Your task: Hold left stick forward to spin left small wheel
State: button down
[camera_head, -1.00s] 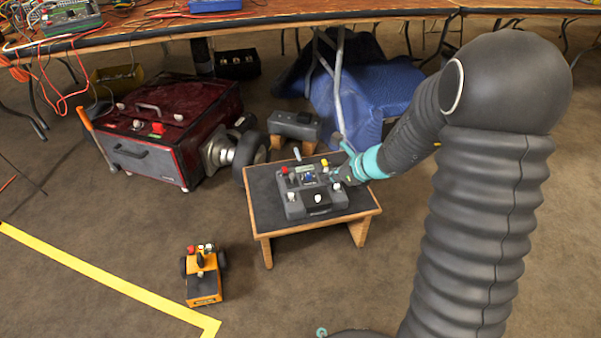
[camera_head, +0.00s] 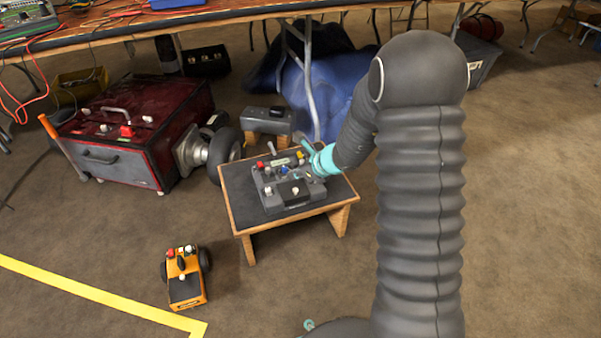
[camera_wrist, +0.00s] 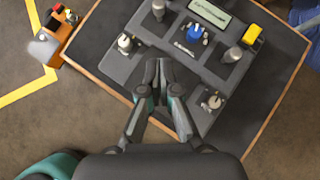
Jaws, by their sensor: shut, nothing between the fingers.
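The grey control console (camera_head: 290,205) sits on a low wooden table with a dark top. In the wrist view, the console (camera_wrist: 175,60) carries a white-tipped stick (camera_wrist: 125,42), two grey sticks (camera_wrist: 158,8) (camera_wrist: 232,55), another white-tipped stick (camera_wrist: 213,102) and a blue knob (camera_wrist: 195,32). My gripper (camera_wrist: 158,66) is shut and empty over the console, beside the first white-tipped stick and apart from it in the picture. I cannot tell its height. In the head view my wrist hides part of the console's right side. The orange vehicle (camera_head: 186,285) has small dark wheels (camera_head: 205,259).
A dark red machine (camera_head: 130,130) with a larger wheel (camera_head: 224,150) stands behind the low table (camera_head: 246,226) to the left. A grey box (camera_head: 266,120) stands behind it. A workbench (camera_head: 130,33) crosses the back. Yellow tape (camera_head: 90,290) marks the floor, which is clear at right.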

aim_at(269, 175)
jog(key=x, duration=0.3)
jog(key=shift+a+f, duration=0.15)
jog(key=shift+f, duration=0.15)
jog(key=w+a, duration=0.2)
jog(key=shift+w+a+f, duration=0.1)
jog(key=shift+a, duration=0.15)
jog(key=shift+w+a, duration=0.35)
jog(key=shift+a, duration=0.15)
